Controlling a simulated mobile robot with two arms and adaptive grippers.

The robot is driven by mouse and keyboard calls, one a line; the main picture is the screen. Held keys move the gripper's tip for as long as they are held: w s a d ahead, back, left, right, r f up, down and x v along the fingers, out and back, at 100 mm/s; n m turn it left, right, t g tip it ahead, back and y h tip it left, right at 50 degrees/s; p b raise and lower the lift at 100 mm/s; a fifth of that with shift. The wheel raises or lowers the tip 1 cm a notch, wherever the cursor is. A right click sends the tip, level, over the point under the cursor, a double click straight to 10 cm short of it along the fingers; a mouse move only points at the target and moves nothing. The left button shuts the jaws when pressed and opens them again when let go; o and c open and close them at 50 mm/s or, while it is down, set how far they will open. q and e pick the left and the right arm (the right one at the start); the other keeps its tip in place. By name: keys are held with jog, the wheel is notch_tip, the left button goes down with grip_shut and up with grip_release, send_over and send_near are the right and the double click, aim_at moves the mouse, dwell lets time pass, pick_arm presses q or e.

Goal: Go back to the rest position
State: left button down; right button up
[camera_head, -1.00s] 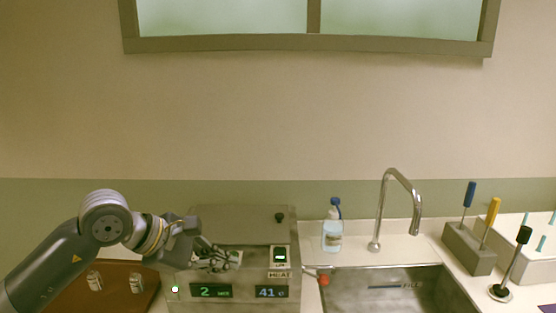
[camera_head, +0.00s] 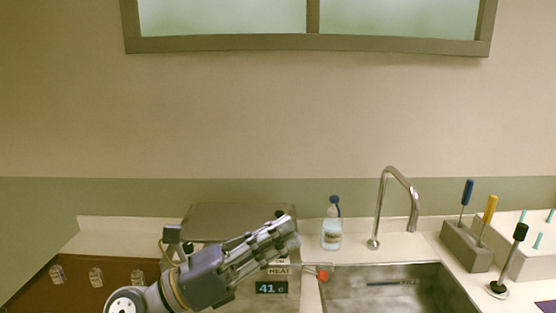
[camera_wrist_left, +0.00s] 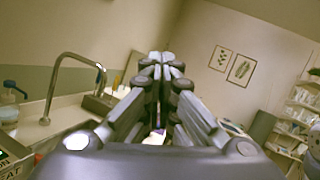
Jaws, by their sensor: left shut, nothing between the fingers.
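My left gripper (camera_head: 290,232) is shut and empty in the head view. It points up and to the right, in front of the grey metal heater box (camera_head: 240,210), and hides much of the box's front. The box's display reading 41 (camera_head: 272,288) shows below the gripper. In the left wrist view the closed fingers (camera_wrist_left: 162,62) point away from the camera, with the room beyond them. My right gripper is not in view.
A brown tray (camera_head: 35,290) with several small clear bottles is at the left. A pump bottle (camera_head: 332,228), a tap (camera_head: 412,200), a sink (camera_head: 350,290) and a grey tool block (camera_head: 468,246) stand to the right.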

pick_arm(q)
jog(key=w+a+f+n+t+y, duration=0.25)
jog(key=a+n+t+y, duration=0.45)
jog(key=n, duration=0.6)
jog(key=w+a+f+n+t+y, duration=0.25)
jog(key=a+n+t+y, duration=0.5)
jog(key=n, duration=0.65)
jog(key=s+a+f+n+g+y, duration=0.2)
jog(key=a+f+n+g+y, duration=0.15)
jog(key=f, duration=0.35)
jog(key=s+a+f+n+g+y, duration=0.1)
jog(key=a+f+n+g+y, duration=0.1)
jog(key=f+n, duration=0.45)
jog(key=s+a+f+n+g+y, duration=0.2)
jog(key=a+f+g, duration=0.1)
jog(key=f, duration=0.5)
jog(key=s+d+f+n+g+h, duration=0.1)
jog(key=s+f+n+g, duration=0.3)
jog(key=s+f, duration=0.5)
jog(key=s+d+f+n+g+h, duration=0.1)
jog(key=s+f+g, duration=0.55)
jog(key=s, duration=0.55)
notch_tip(320, 180, down, 28)
jog(key=s, duration=0.3)
jog(key=s+a+f+g, duration=0.2)
jog(key=s+f, duration=1.3)
jog(key=s, duration=0.1)
jog(key=shift+a+y, duration=0.3)
jog(key=shift+a, duration=0.05)
